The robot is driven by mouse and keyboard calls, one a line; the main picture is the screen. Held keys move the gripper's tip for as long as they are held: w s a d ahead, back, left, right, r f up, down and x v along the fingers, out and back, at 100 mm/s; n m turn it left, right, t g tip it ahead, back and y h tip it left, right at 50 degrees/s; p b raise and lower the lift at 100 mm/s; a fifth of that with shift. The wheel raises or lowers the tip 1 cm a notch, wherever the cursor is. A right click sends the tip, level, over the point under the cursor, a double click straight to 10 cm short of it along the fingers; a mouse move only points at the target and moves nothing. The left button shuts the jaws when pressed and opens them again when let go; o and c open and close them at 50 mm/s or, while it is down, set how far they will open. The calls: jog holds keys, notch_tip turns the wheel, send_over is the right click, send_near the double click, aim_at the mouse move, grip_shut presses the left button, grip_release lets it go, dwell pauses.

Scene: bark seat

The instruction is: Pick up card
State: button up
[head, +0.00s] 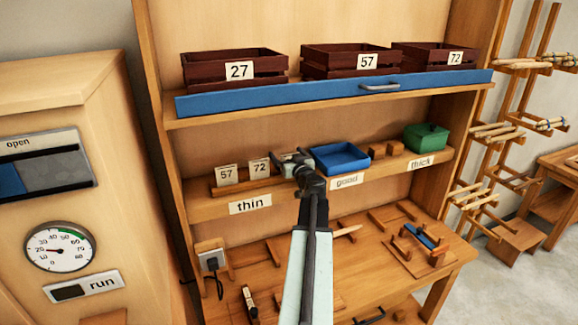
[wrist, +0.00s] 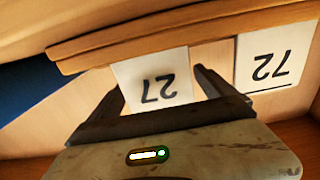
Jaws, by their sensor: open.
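My gripper (head: 292,160) is at the card rack (head: 232,187) on the middle shelf, above the "thin" and "good" labels. In the wrist view my gripper (wrist: 158,82) is open, with a finger on each side of a white card marked 27 (wrist: 153,88). The card appears upside down there and I see no grip on it. A card marked 72 (wrist: 264,58) stands to its right in the wrist view. In the head view the 72 card (head: 260,168) and a 57 card (head: 226,175) stand left of my gripper. The 27 card is mostly hidden there by my gripper.
A blue tray (head: 341,158) stands just right of my gripper, with wooden blocks and a green box (head: 426,138) beyond. Above are a blue-fronted shelf drawer (head: 335,92) and three dark crates, including one marked 27 (head: 235,68). A workbench with wooden fixtures is below.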

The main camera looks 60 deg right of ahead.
jog(key=c, duration=1.4)
notch_tip(320, 180, up, 10)
jog(key=p, duration=1)
